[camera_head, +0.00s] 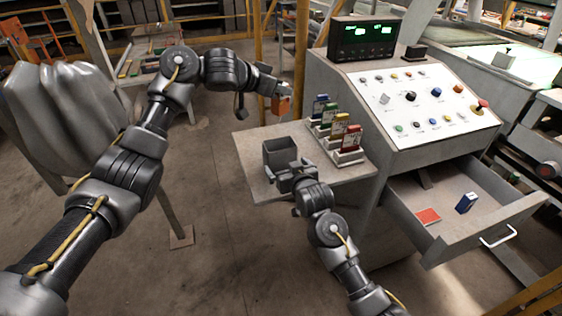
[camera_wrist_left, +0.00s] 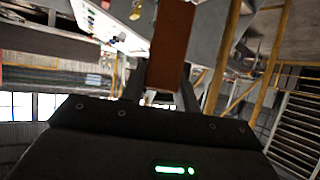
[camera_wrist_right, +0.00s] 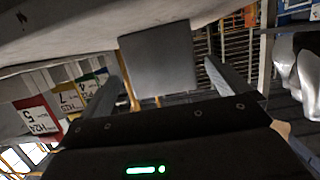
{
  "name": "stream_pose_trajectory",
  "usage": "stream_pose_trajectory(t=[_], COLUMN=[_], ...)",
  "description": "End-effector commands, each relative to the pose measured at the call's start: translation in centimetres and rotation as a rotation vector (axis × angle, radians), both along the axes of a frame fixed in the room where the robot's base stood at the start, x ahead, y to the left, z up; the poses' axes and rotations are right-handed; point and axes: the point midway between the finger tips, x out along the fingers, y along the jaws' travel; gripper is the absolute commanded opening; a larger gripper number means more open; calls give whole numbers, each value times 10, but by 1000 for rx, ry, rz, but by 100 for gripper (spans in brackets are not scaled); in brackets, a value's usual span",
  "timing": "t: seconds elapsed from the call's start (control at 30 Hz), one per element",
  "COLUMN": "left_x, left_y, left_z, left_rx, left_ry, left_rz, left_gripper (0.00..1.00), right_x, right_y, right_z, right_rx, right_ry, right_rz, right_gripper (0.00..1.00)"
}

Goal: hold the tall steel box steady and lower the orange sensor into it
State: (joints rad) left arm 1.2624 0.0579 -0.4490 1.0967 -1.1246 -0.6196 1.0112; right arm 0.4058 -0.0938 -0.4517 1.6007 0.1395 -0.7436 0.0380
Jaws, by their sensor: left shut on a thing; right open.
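The tall steel box (camera_head: 281,152) stands open-topped on the small side table (camera_head: 252,141). My right gripper (camera_head: 290,172) is at its near side. In the right wrist view the box's grey wall (camera_wrist_right: 157,62) shows between the two spread fingers (camera_wrist_right: 160,85), with gaps on both sides. My left gripper (camera_head: 277,92) is shut on the orange sensor (camera_head: 281,105) and holds it in the air, above and beyond the box. In the left wrist view the sensor (camera_wrist_left: 171,45) stands between the fingers (camera_wrist_left: 160,95). The inside bottom of the box is hidden.
Several coloured cards (camera_head: 338,133) stand in holders on the table, right of the box. The control console (camera_head: 405,110) rises behind them. Its open drawer (camera_head: 492,217) holds a blue box (camera_head: 467,203) and a red card (camera_head: 428,216). Air above the box is clear.

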Motion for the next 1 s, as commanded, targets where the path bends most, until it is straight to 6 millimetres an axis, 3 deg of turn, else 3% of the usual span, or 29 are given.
stream_pose_trajectory(t=[0.1, 0.33, 0.83, 1.0], left_x=[0, 0, 0, 0], left_y=[-1, -1, 0, 0], left_z=[0, 1, 1, 0], left_rx=[-1, 0, -1, -1], left_ry=[0, -1, -1, -1], left_rz=[-1, -1, 0, 0], left_gripper=[6, 6, 6, 6], right_x=[22, 49, 59, 59], right_y=[7, 15, 19, 19], right_z=[-6, -16, -20, -20], right_rx=[-2, -1, -1, -1], right_ry=[1, 1, 0, 0], right_rz=[1, -1, 0, 0], right_gripper=[100, 100, 100, 78])
